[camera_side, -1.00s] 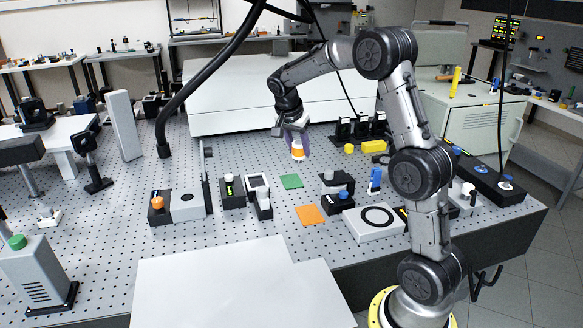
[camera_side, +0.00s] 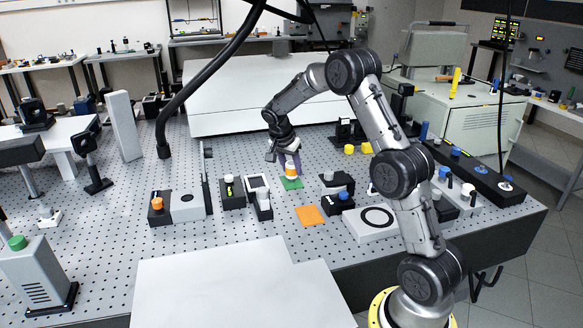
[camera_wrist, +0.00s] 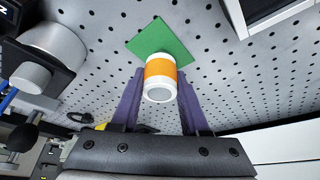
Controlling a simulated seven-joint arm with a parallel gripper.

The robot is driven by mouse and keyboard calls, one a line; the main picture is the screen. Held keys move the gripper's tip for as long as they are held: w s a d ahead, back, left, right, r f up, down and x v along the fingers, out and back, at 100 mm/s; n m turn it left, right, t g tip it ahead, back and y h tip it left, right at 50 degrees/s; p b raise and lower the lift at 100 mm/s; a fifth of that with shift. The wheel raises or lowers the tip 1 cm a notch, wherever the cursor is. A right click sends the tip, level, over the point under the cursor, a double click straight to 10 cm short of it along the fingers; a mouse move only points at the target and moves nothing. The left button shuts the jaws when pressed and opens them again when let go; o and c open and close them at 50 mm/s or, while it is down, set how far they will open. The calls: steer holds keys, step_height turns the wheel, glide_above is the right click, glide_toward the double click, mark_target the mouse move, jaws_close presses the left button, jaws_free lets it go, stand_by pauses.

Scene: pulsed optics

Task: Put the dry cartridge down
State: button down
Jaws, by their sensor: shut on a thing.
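The cartridge (camera_side: 291,171) is a white cylinder with an orange band. It also shows in the wrist view (camera_wrist: 159,75), upright between the two purple fingers. My gripper (camera_side: 289,165) is shut on it. The cartridge is over the green square pad (camera_side: 291,184), which also shows beyond it in the wrist view (camera_wrist: 165,40). I cannot tell whether its bottom touches the pad. An orange square pad (camera_side: 309,215) lies empty nearer the front.
Small devices with white knobs (camera_side: 232,190) stand left of the green pad. A black stand (camera_side: 338,182) stands to its right. A white plate with a black ring (camera_side: 376,219) lies at front right.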

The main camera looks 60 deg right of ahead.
steer(key=shift+f, duration=0.1)
steer(key=shift+c, duration=2)
jaws_free()
steer(key=s+a+r+n+t, duration=0.1)
steer(key=s+a+r+n, duration=0.1)
steer(key=a+r, duration=0.5)
steer(key=s+a+r+n, duration=0.2)
steer(key=a+r, duration=0.2)
steer(key=r, duration=0.5)
steer(key=s+a+f+n+t+y, duration=0.1)
steer(key=s+a+n+t+y, duration=0.1)
steer(key=s+a+n, duration=0.5)
steer(key=s+a+f+n+t+y, duration=0.1)
steer(key=s+a+n+t+y, duration=0.1)
steer(key=s+a+n, duration=0.5)
steer(key=shift+s+a+f+t, duration=0.25)
steer(key=shift+s+a, duration=1.95)
steer(key=shift+s, duration=2.35)
